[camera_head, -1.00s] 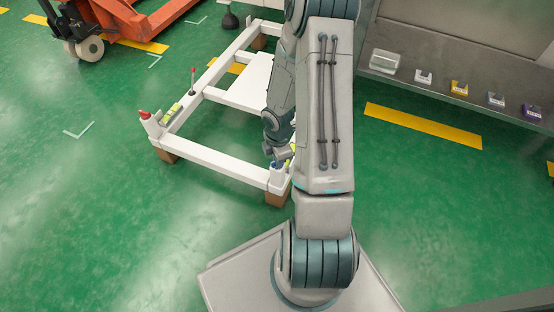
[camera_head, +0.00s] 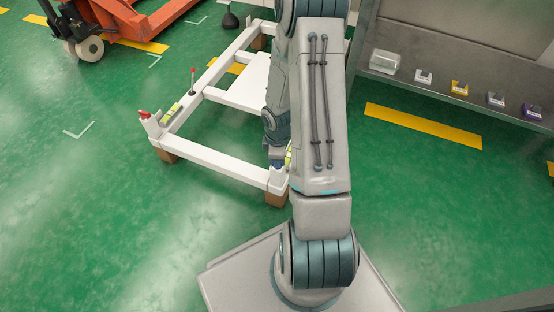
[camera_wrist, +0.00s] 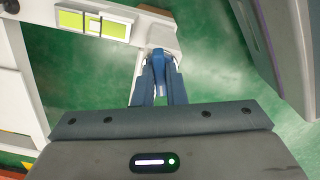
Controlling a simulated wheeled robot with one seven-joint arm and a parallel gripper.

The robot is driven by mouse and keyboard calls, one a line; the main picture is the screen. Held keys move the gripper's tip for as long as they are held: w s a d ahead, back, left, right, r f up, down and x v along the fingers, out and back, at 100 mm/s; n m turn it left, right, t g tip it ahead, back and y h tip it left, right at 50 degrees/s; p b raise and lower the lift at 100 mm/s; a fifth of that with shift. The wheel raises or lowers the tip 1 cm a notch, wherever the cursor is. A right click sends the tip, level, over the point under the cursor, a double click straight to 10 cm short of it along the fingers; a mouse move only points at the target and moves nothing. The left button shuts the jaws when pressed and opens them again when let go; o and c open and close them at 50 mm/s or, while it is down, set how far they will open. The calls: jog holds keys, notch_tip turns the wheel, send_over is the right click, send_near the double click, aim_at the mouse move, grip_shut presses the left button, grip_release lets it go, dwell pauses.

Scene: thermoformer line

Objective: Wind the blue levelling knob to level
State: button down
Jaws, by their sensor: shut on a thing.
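The blue levelling knob (camera_wrist: 158,58) sits on a white corner post of the frame in the wrist view. My gripper (camera_wrist: 159,68) is shut on it, with a blue-grey finger on each side. Part of the knob is hidden between the fingers. A level vial (camera_wrist: 93,23) with a yellow-green window lies on the white frame beside the knob. In the head view the white frame (camera_head: 222,164) stands on wooden blocks, and my arm hides much of its near right corner. A red knob (camera_head: 144,114) tops the left corner post.
A red-tipped lever (camera_head: 193,80) stands on the frame's left beam. An orange pallet truck (camera_head: 150,22) is at the upper left. A grey shelf (camera_head: 455,85) with several small boxes stands at the right. Green floor is clear at the left and front.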

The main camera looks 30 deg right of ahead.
jog(key=shift+s, duration=0.2)
jog(key=shift+m, duration=1.4)
jog(key=c, duration=1.4)
grip_release()
jog(key=shift+w, duration=0.1)
notch_tip(320, 180, up, 14)
jog(key=p, duration=0.6)
jog(key=shift+f+p, duration=0.15)
jog(key=shift+p, duration=0.25)
